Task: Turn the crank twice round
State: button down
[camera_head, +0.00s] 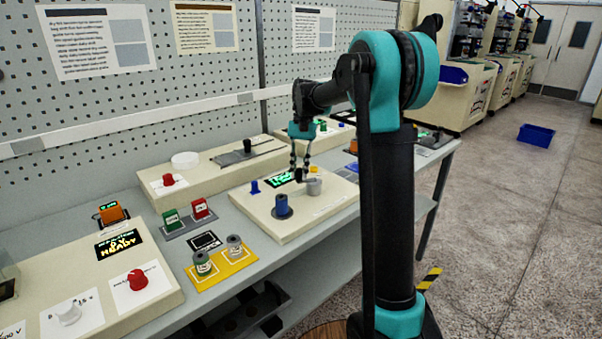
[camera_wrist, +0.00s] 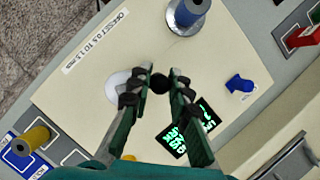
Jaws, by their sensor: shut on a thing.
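The crank's pale round hub (camera_head: 314,187) stands on a cream winding unit (camera_head: 262,219) on the bench. In the wrist view the hub (camera_wrist: 116,92) shows as a light disc left of centre, partly covered by a finger. My gripper (camera_head: 299,176) reaches down beside the hub, on its left in the head view. In the wrist view my gripper (camera_wrist: 160,82) has its two fingertips closed around a dark round crank knob (camera_wrist: 160,84). The crank arm is mostly hidden by the fingers.
A blue spool (camera_head: 283,207) stands near the crank on the same unit, with a small blue knob (camera_wrist: 240,84) and a green-lit display (camera_wrist: 188,128). A yellow tray (camera_head: 223,269) with two spools lies left of the unit. My arm blocks the bench's right part.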

jog(key=m, duration=0.2)
jog(key=w+m+y, duration=0.1)
jog(key=shift+w+m+t, duration=0.3)
jog(key=shift+m+t, duration=0.1)
jog(key=shift+w+d+m+t+y, duration=0.25)
jog(key=shift+w+m+y, duration=0.2)
jog(key=shift+m, duration=0.6)
jog(key=shift+w+d+m+t+y, duration=0.1)
jog(key=shift+w+m+t+y, duration=0.3)
jog(key=shift+m, duration=0.65)
jog(key=c, duration=1.4)
grip_release()
jog(key=v, duration=1.2)
jog(key=shift+w+a, duration=0.1)
jog(key=shift+a, duration=0.05)
